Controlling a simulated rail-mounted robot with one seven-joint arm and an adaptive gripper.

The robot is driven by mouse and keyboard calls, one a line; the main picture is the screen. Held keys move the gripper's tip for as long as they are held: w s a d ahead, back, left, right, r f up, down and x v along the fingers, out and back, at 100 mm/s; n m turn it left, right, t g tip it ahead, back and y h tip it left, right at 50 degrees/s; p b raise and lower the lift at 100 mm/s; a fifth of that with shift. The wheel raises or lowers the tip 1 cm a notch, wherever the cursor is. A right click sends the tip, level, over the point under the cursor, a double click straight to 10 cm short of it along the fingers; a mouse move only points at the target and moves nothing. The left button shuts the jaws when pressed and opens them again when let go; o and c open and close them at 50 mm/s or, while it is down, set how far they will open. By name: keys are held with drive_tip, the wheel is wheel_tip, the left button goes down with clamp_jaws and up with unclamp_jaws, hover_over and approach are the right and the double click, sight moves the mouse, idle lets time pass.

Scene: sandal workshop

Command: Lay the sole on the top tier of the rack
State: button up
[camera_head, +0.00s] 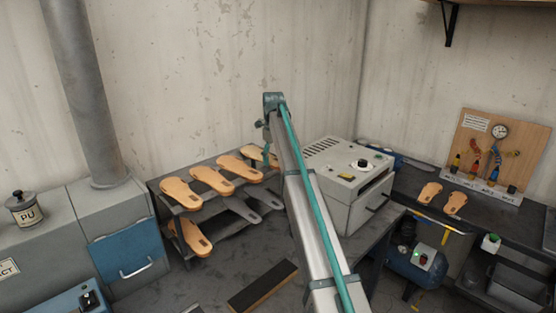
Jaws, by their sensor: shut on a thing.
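The dark two-tier rack (168,206) stands against the back wall. Three tan soles lie side by side on its top tier: a left one (180,192), a middle one (212,180) and a right one (240,168). A further tan sole (259,154) is at the right end of the top tier, partly hidden by my arm. My gripper (266,152) points down at this sole and is shut on it. I cannot tell whether the sole touches the tier. My arm hides the rack's right end.
The lower tier holds a tan sole (190,237) and grey sole shapes (238,208). A grey machine (340,190) stands close to the right of my arm. A dark long block (263,286) lies in front. Two tan soles (430,193) lie on the right bench.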

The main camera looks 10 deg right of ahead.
drive_tip(key=shift+w+a+f, duration=0.1)
drive_tip(key=shift+w+f, duration=0.05)
drive_tip(key=shift+f, duration=0.15)
idle(0.6)
drive_tip(key=o, duration=1.4)
